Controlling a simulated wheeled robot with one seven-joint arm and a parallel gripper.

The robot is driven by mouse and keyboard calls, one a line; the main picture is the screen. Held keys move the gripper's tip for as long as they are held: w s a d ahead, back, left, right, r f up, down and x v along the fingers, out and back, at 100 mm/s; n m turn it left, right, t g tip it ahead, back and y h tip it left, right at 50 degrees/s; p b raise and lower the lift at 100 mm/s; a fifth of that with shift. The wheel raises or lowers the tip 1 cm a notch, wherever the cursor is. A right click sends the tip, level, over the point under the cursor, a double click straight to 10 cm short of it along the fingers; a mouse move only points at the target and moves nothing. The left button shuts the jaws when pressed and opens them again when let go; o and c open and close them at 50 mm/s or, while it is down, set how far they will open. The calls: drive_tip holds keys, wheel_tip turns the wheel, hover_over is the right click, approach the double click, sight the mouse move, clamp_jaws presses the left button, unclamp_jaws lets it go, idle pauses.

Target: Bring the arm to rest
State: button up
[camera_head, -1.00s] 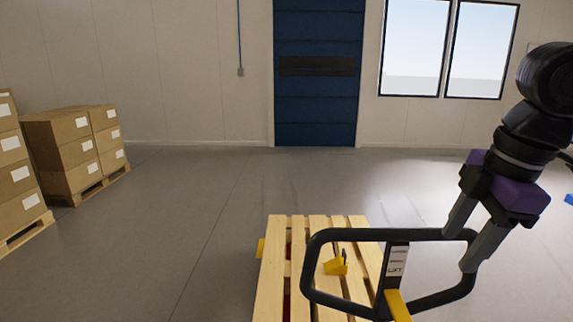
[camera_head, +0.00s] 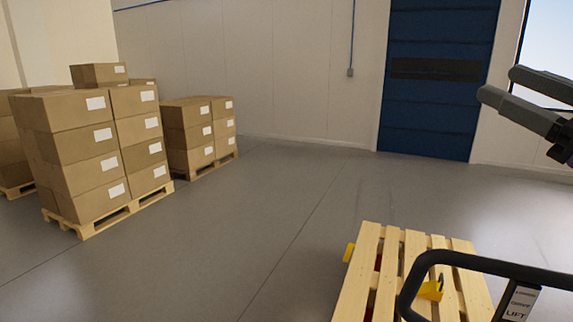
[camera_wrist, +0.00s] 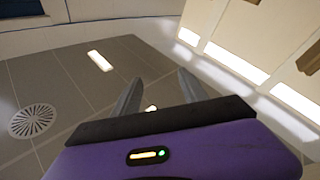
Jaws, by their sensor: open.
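The rest of the arm is outside the head view. The black handle (camera_head: 418,270) of a pallet truck, with a "LIFT" label, stands at the bottom right, apart from the gripper.
A wooden pallet (camera_head: 365,262) lies at the bottom right by the handle. Stacked cartons (camera_head: 70,155) on pallets stand at the left, with another carton stack (camera_head: 188,135) behind. A blue door (camera_head: 430,125) is in the back wall. The grey floor (camera_head: 240,220) between is clear.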

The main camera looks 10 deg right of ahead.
drive_tip(key=s+f+m+h, duration=0.4)
drive_tip(key=f+m+h, duration=0.5)
drive_tip(key=f, duration=0.2)
drive_tip(key=s+f+m+h, duration=0.3)
drive_tip(key=f+m+h, duration=0.55)
drive_tip(key=f, duration=0.25)
drive_tip(key=s+a+f+n+g+y, duration=0.3)
drive_tip(key=s+a+f+y, duration=0.3)
drive_tip(key=s+a+f, duration=0.3)
drive_tip(key=s+a+f+n+g+y, duration=0.3)
drive_tip(key=s+a+f+n+y, duration=0.3)
drive_tip(key=s+f, duration=0.8)
drive_tip(key=a+f, duration=0.3)
drive_tip(key=shift+a+f, duration=0.2)
drive_tip(key=shift+a, duration=0.2)
